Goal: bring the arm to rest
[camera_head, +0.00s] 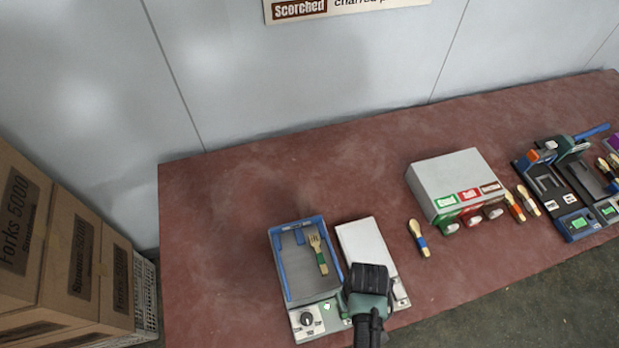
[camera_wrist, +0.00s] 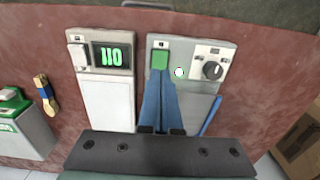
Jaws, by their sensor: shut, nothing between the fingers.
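My gripper (camera_wrist: 161,82) shows in the wrist view as two blue fingers closed together with nothing between them. Their tips overlap the lower edge of a green button (camera_wrist: 160,60) on the press panel; I cannot tell whether they touch it. In the head view my arm comes in from the bottom, and my dark gripper body (camera_head: 369,279) is above the front of the white-plated unit, hiding part of its front panel. The fingers are hidden there. The grey press tray (camera_head: 293,265) with blue rails holds a wooden fork (camera_head: 319,254) with a green band.
The white-plated unit (camera_head: 365,243) has a green "110" display (camera_wrist: 111,57). A knob (camera_head: 306,319) sits on the press front. To the right are a loose blue-banded utensil (camera_head: 418,238), a grey sorting box (camera_head: 455,178) and a dark machine (camera_head: 570,190). Cartons (camera_head: 70,255) stand left of the table.

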